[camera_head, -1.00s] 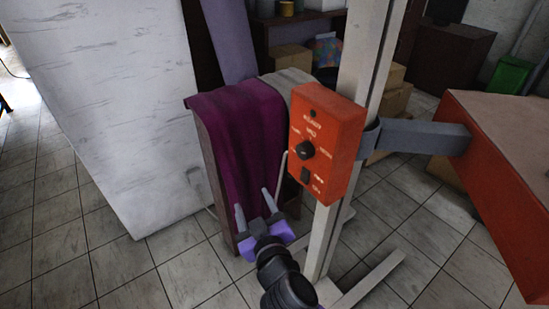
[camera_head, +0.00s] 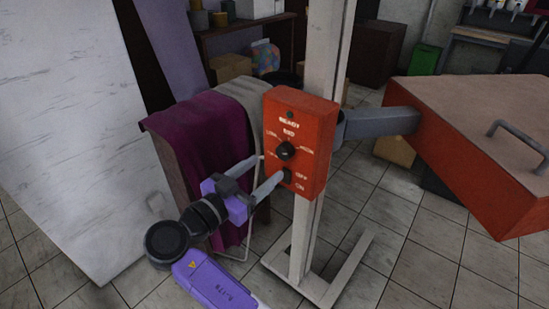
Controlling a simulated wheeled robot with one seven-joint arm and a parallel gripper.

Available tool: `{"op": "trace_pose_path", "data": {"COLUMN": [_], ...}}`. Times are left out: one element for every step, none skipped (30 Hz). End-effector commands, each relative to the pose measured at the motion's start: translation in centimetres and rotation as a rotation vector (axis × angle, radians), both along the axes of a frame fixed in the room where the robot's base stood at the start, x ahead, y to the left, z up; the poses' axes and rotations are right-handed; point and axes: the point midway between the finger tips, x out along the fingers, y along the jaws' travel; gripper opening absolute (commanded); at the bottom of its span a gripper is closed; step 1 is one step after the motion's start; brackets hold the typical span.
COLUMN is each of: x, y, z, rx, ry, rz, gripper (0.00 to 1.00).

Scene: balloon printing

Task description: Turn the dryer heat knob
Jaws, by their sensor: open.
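The dryer's orange-red control box (camera_head: 313,125) is mounted on a white upright post. A black round heat knob (camera_head: 285,150) sits on its front face, with white lettering around it. A dark on/off switch (camera_head: 287,175) sits below the knob. My gripper (camera_head: 260,172) is in front of the box at lower left, its two grey fingers spread and pointing toward the panel. One fingertip is by the switch and the other is left of the knob. Whether either fingertip touches the panel I cannot tell. Nothing is between the fingers.
The white post (camera_head: 324,75) stands on a base on the tiled floor. A grey bracket (camera_head: 380,122) joins it to the large orange dryer head (camera_head: 475,145) at right. A purple cloth (camera_head: 200,140) hangs left of the box. A white panel (camera_head: 65,130) stands far left.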

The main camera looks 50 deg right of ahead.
Motion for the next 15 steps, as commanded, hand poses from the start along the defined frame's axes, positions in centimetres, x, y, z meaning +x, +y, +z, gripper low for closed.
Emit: {"op": "trace_pose_path", "data": {"x": [-0.1,0.0,0.0,0.0,0.0,0.1,0.1,0.1,0.2,0.2,0.2,0.2,0.2,0.2,0.2], "y": [-0.9,-1.4,-2.0,-2.5,-2.9,-3.5,-3.9,-4.2,-4.6,-4.9,-5.1,-5.4,-5.5,-5.7,-5.8], "z": [0.2,0.2,0.2,0.2,0.2,0.2,0.2,0.2,0.2,0.1,0.1,0.1,0.1,0.1,0.1], "rx": [0.000,-0.001,-0.001,0.000,0.000,0.000,0.001,0.000,0.000,0.000,0.000,0.000,0.000,0.000,0.000], "ry": [0.001,0.001,0.002,0.002,0.002,0.003,0.003,0.003,0.003,0.003,0.002,0.002,0.002,0.002,0.002], "rz": [-0.002,-0.003,-0.002,-0.002,-0.002,-0.001,-0.001,-0.001,0.001,0.001,0.000,0.001,0.001,0.002,0.002], "gripper": [0.59,0.59,0.59,0.59,0.59,0.59,0.59,0.59,0.59,0.59,0.59,0.59,0.59,0.59,0.59]}}
